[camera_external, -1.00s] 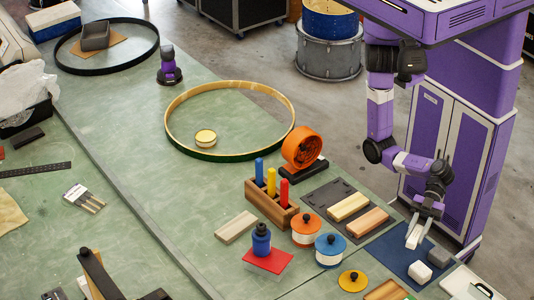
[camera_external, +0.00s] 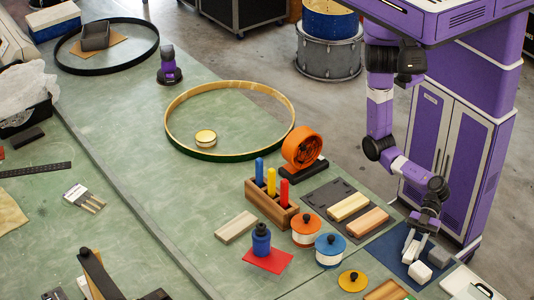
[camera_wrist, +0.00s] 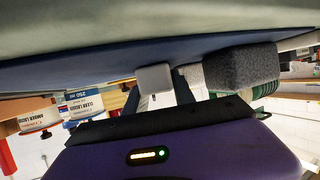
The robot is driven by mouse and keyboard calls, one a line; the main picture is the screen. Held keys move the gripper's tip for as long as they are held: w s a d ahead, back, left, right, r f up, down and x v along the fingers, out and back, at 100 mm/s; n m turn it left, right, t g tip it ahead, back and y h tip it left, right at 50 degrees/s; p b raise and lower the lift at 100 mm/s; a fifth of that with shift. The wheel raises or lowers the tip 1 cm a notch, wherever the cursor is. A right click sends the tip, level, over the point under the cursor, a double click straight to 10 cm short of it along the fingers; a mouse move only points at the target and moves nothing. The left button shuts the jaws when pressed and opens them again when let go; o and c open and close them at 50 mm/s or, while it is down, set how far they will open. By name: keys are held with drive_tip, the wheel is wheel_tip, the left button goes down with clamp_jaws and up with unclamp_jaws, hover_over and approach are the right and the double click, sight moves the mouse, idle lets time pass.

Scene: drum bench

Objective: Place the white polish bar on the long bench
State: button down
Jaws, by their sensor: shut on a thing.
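My gripper (camera_external: 422,236) points down over the dark blue mat (camera_external: 397,262) near the right edge of the green bench. It is shut on the white polish bar (camera_external: 411,250), a pale oblong block low over the mat. I cannot tell whether the bar touches the mat. In the wrist view the bar shows end-on as a light grey face (camera_wrist: 154,78) at my fingers, close to the blue mat surface. The long bench (camera_external: 130,130) is a green worktop stretching to the far left; a seam runs along it.
Beside the bar on the mat are a white block (camera_external: 438,258) and a dark grey block (camera_external: 420,272). A dark tray (camera_external: 333,196) with two wooden bars, orange pot (camera_external: 306,231) and blue pot (camera_external: 329,250) stand to the left.

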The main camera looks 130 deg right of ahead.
drive_tip(key=c, duration=1.1)
unclamp_jaws()
drive_tip(key=shift+f, duration=0.1)
drive_tip(key=shift+o, duration=0.2)
drive_tip(key=shift+r+p, duration=0.3)
drive_tip(key=shift+p, duration=0.05)
drive_tip(key=shift+o, duration=0.5)
drive_tip(key=b+v, duration=0.1)
drive_tip(key=v, duration=1.1)
drive_tip(key=shift+f+b, duration=0.1)
drive_tip(key=shift+b, duration=0.2)
